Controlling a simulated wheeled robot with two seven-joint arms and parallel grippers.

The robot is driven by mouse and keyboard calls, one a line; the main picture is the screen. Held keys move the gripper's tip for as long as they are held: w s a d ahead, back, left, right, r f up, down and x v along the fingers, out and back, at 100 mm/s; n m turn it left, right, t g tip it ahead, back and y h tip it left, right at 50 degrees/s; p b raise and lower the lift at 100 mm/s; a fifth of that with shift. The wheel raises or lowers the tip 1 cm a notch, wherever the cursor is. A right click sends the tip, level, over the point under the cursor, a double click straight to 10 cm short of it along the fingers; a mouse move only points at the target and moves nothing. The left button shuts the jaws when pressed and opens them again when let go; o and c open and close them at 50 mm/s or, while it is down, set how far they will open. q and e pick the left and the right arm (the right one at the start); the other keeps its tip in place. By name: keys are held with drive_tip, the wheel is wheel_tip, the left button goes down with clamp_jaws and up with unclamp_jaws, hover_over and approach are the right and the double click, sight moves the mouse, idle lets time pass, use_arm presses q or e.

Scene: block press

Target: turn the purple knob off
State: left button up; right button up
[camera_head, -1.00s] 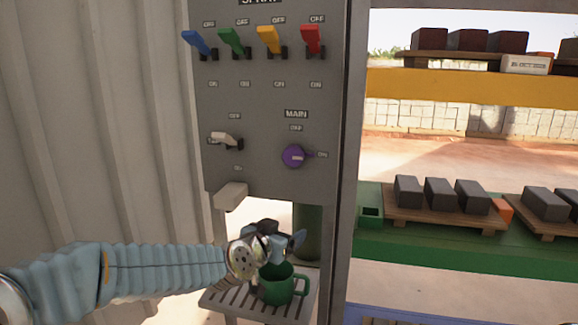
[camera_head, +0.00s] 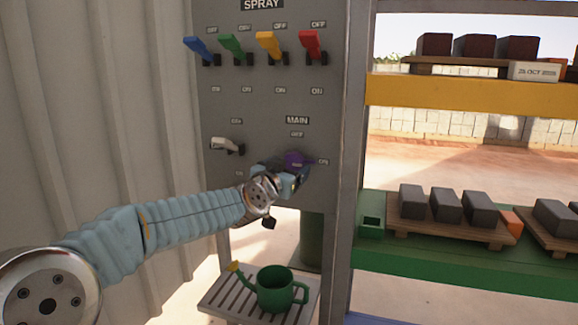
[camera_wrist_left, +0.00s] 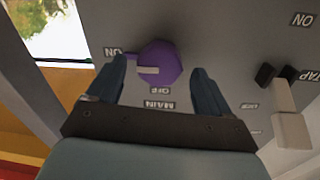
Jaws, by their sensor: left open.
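The purple knob (camera_head: 294,160) is on the grey panel (camera_head: 262,105), below the MAIN label, with OFF above it and ON to its right. In the left wrist view the knob (camera_wrist_left: 160,62) shows a pale pointer mark directed toward the ON label. My left gripper (camera_head: 290,180) is at the panel, just below and partly in front of the knob. In the left wrist view its two dark fingers (camera_wrist_left: 158,92) are open, one on each side of the knob, with gaps visible. Whether they touch it is not clear. My right gripper is not in view.
Blue, green, yellow and red levers (camera_head: 311,47) line the panel top. A white lever (camera_head: 226,146) sits left of the knob. A green watering can (camera_head: 275,290) stands on a slatted stand below. Racks with dark blocks (camera_head: 446,206) are at right.

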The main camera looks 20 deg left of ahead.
use_arm(q)
drive_tip(key=shift+w, duration=0.5)
drive_tip(key=shift+c, duration=0.3)
drive_tip(key=c, duration=1)
drive_tip(key=shift+o, duration=0.2)
